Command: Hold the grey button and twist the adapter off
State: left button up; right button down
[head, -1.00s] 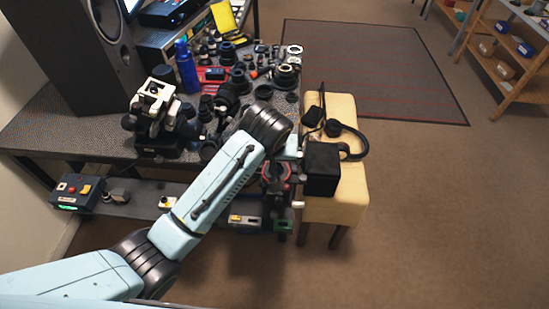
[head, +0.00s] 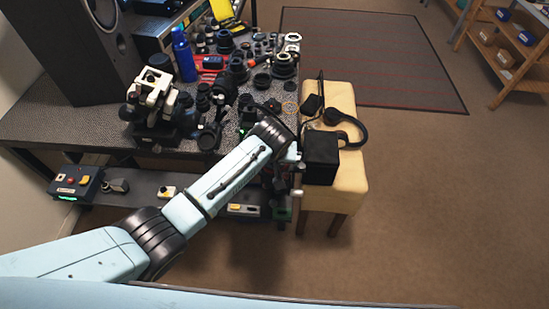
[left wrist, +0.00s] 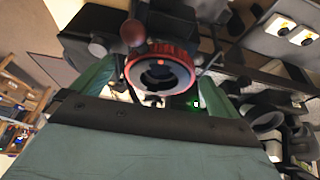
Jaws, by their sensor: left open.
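In the left wrist view an adapter with a red ring (left wrist: 186,69) and dark centre faces me, attached to a dark body (left wrist: 85,22). A small round grey knob (left wrist: 97,47) sits left of the ring; I cannot tell if it is the grey button. A dark red ball knob (left wrist: 132,32) overlaps the ring's upper left. My left gripper (left wrist: 155,97) is open, its green fingers on either side of the ring, apparently without gripping it. In the head view my arm hides most of this gripper and the adapter. My right gripper is in neither view.
The bench (head: 60,122) holds many lenses, a blue bottle (head: 184,55) and a white-and-black device (head: 150,95). A padded stool (head: 345,180) with a black box (head: 320,158) and headphones (head: 352,128) stands close right of my wrist. The floor right of it is clear.

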pick_arm(q)
jog(key=shift+f, duration=0.15)
jog(key=c, duration=1.1)
dwell(1.4)
